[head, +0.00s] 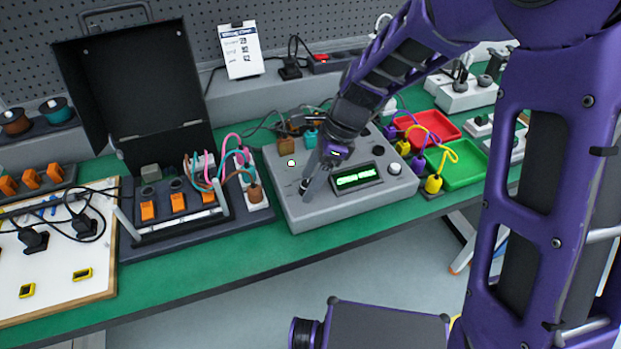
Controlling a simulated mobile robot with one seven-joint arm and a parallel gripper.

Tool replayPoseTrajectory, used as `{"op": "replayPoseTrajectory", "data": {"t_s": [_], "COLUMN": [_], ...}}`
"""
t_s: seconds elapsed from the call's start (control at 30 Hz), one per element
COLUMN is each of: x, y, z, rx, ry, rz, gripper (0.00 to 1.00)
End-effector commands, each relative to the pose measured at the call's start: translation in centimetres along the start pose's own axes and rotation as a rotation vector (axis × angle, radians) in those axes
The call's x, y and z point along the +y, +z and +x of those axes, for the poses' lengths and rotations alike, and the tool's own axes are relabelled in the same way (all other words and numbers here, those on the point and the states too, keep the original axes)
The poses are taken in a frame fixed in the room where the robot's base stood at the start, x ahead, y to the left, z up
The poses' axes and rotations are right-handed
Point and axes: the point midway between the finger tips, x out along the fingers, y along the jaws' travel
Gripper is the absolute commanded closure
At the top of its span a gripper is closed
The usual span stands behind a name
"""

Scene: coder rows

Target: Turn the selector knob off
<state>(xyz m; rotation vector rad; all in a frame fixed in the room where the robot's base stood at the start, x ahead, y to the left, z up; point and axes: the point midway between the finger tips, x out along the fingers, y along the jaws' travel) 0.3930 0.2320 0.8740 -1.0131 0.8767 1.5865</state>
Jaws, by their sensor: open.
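A grey control box (290,208) stands on the green bench, with a lit green display (356,178) on its sloped top. My gripper (309,186) points down at the box's front left, left of the display. Its fingertips are close to the panel; I cannot tell whether they touch it. The jaws are open. No knob can be made out for certain between the fingers, as the gripper covers that part of the panel. A white round knob or button (394,168) sits right of the display, with a dark round part (379,150) above it. A small pale green light (291,163) shows at the left.
An open black case (140,85) with orange parts and cables stands left of the box. A white-topped board (55,275) lies far left. Bare green bench (215,262) runs along the front.

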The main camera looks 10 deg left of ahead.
Motion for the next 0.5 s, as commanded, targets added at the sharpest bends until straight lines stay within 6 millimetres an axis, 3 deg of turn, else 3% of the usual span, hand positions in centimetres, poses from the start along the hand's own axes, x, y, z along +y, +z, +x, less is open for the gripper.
{"op": "replayPoseTrajectory", "data": {"t_s": [0.13,0.5], "x": [0.01,0.0], "y": [0.01,0.01], "z": [-0.02,-0.05], "rx": [0.0,0.0], "ry": [0.0,0.0], "rz": [0.0,0.0], "gripper": [0.29,0.96]}}
